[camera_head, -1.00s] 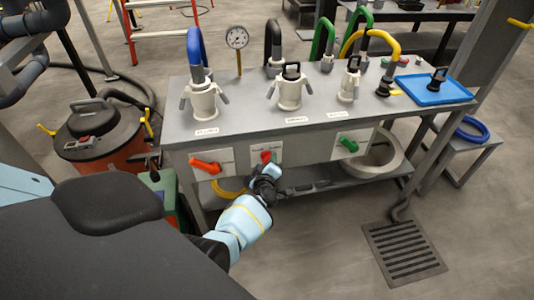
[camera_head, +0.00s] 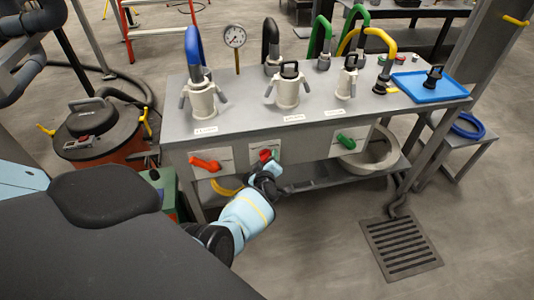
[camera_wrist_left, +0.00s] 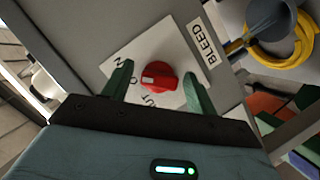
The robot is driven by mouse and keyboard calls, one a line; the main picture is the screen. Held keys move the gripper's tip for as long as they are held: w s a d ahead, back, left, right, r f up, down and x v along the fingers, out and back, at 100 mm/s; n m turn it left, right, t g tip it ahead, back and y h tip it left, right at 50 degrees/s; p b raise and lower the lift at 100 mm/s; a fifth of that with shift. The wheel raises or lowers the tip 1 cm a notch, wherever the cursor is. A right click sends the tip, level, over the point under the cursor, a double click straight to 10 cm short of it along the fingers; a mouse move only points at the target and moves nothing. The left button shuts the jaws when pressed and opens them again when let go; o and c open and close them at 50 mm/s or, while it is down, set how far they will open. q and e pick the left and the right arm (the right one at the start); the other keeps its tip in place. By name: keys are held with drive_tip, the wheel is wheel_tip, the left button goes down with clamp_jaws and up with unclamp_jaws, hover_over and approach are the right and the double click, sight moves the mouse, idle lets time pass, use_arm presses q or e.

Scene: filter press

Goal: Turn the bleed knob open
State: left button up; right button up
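The bleed knob is a round red knob with a pale pointer mark on a white plate, next to a BLEED label (camera_wrist_left: 205,43). In the left wrist view the knob (camera_wrist_left: 160,75) sits between the two green fingers of my left gripper (camera_wrist_left: 158,85), which are apart with a gap on each side. Letters at the plate's ends are partly hidden. In the head view the knob (camera_head: 265,155) is on the bench front, with my left gripper (camera_head: 269,162) right at it and partly covering it. My right gripper is not in view.
An orange-red lever (camera_head: 205,163) is left of the knob and a green lever (camera_head: 345,139) right of it. The bench top (camera_head: 235,100) holds white vessels, hoses, a gauge (camera_head: 234,37) and a blue tray (camera_head: 430,88). A yellow hose coil (camera_wrist_left: 285,35) lies beyond the panel.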

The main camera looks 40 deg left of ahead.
use_arm(q)
drive_tip(key=shift+s, duration=0.1)
drive_tip(key=p+v, duration=0.4)
drive_tip(key=v, duration=0.3)
drive_tip(key=shift+s+d+r, duration=0.1)
drive_tip(key=shift+s+d, duration=0.15)
drive_tip(key=shift+s, duration=0.1)
idle(0.5)
